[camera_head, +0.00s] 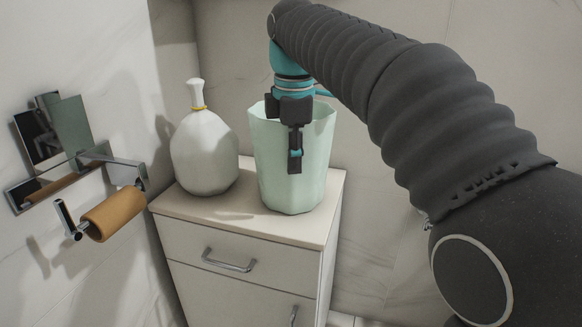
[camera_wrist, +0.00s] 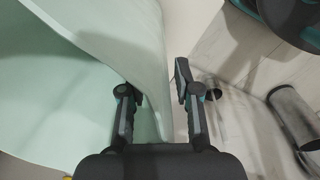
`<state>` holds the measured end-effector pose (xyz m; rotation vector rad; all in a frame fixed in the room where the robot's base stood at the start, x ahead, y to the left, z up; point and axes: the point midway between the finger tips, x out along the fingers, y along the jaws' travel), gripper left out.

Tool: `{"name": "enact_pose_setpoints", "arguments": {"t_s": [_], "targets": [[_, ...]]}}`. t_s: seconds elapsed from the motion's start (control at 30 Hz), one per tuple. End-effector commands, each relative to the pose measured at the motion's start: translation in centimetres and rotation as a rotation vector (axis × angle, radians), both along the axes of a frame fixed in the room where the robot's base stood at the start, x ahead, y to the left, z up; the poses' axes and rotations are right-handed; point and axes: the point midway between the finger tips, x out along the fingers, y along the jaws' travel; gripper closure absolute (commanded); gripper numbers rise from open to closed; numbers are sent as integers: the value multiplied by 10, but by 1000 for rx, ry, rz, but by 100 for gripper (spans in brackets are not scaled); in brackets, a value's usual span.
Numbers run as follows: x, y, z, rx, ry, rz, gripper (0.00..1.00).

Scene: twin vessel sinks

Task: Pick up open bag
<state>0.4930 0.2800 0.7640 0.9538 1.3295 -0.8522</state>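The open bag (camera_head: 290,180) is pale green, upright and open at the top. It stands on the cabinet top, right of a white bottle. My gripper (camera_head: 295,150) points down at the bag's near rim. In the wrist view the bag (camera_wrist: 45,85) fills the left side, and its wall passes between the two fingers of my gripper (camera_wrist: 152,88). The left finger is inside the bag and the right finger is outside. The fingers are apart, with a gap seen between the right finger and the wall. The head view hides the inner finger.
The white bottle (camera_head: 204,150) with a yellow neck band stands close to the bag's left. The cabinet (camera_head: 235,245) has drawers with metal handles (camera_head: 229,262). A paper holder with a brown roll (camera_head: 113,213) is on the left wall. The back wall is close behind.

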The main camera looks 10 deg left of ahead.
Motion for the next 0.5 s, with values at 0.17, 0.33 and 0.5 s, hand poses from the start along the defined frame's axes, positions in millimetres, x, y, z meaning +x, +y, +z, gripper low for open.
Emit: {"name": "enact_pose_setpoints", "arguments": {"t_s": [0.17, 0.33, 0.5], "targets": [[0, 0, 1, 0, -1, 0, 68], [0, 0, 1, 0, -1, 0, 100], [0, 0, 1, 0, -1, 0, 100]]}}
